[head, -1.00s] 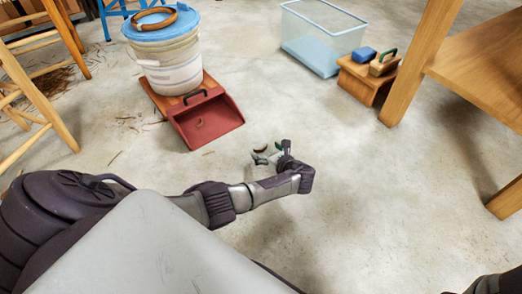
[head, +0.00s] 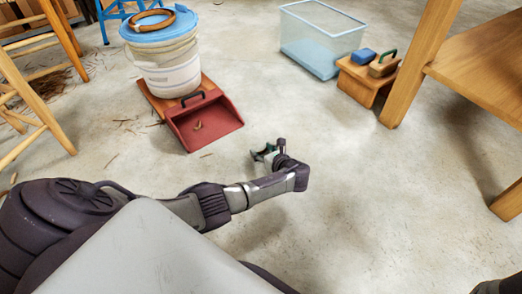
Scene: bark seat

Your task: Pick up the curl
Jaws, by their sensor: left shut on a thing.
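My left gripper (head: 263,153) is low over the concrete floor, right of and nearer than the red dustpan (head: 188,136). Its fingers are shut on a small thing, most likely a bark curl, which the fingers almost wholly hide. Another small brown curl (head: 198,126) lies inside the dustpan, apart from the gripper. A dark part of my right arm shows at the bottom right corner, but its gripper is out of view.
A white bucket (head: 168,70) with a blue lid and a brown ring (head: 155,19) on top stands behind the dustpan. A clear bin (head: 322,40) and a low wooden stool (head: 366,82) with a blue block and a brush stand farther right. Scraps litter the floor at left.

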